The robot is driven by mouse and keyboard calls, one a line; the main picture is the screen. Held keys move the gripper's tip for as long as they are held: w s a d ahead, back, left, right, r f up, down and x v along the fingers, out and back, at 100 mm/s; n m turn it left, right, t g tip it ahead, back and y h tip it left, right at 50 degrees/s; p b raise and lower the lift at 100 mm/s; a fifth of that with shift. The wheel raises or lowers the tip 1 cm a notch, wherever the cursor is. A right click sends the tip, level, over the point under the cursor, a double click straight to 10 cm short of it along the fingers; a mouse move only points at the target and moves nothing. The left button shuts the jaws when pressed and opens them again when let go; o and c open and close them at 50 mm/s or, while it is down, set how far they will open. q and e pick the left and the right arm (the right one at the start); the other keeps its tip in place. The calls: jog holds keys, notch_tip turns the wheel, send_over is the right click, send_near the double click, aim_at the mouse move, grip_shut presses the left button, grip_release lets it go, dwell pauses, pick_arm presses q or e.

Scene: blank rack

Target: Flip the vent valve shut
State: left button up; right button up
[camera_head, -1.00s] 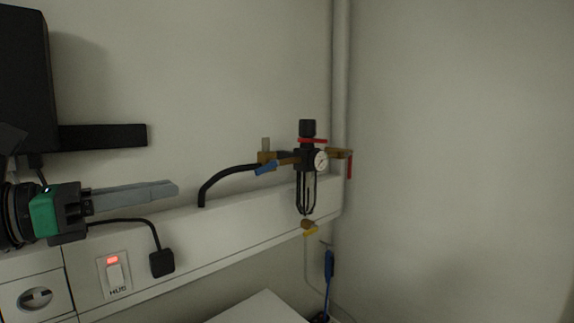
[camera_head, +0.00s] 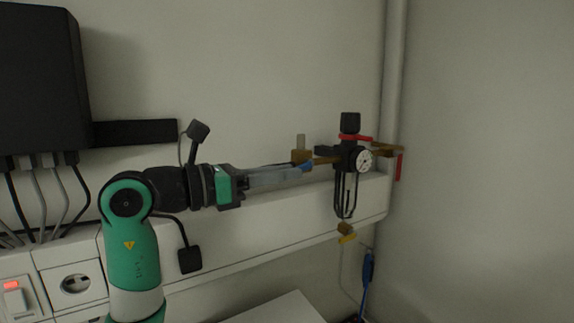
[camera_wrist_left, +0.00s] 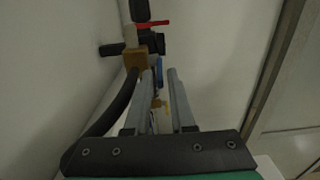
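The air regulator assembly (camera_head: 349,157) is on the wall trunking, with a black knob, a round gauge and brass fittings. A valve with a blue lever (camera_head: 306,167) is on its left side. A red lever (camera_head: 399,167) hangs down at its right end, and a yellow lever (camera_head: 347,239) sits underneath. Which lever is the vent valve is not labelled. My left gripper (camera_head: 300,174) is at the blue lever. In the left wrist view, its fingers (camera_wrist_left: 160,73) are apart, with the blue lever (camera_wrist_left: 159,66) showing at the gap; contact cannot be told. My right gripper is not in view.
A black hose (camera_wrist_left: 112,124) runs from the brass fitting close beside the left fingers. A pipe (camera_head: 394,75) stands behind the regulator's right end. A black box (camera_head: 38,85) with cables and a black bar (camera_head: 133,133) are at the left. Wall space above the gripper is clear.

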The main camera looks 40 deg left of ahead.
pick_arm(q)
jog(key=shift+w+d, duration=0.15)
jog(key=shift+w, duration=0.35)
grip_shut()
notch_tip(320, 180, up, 2)
jog(key=g+p, duration=0.2)
jog(key=p, duration=0.4)
jog(key=shift+y+p, duration=0.3)
jog(key=shift+p, duration=0.05)
jog(key=shift+f+g+p, duration=0.15)
jog(key=shift+g+p, duration=0.3)
jog(key=shift+g, duration=0.05)
jog(key=shift+f, duration=0.15)
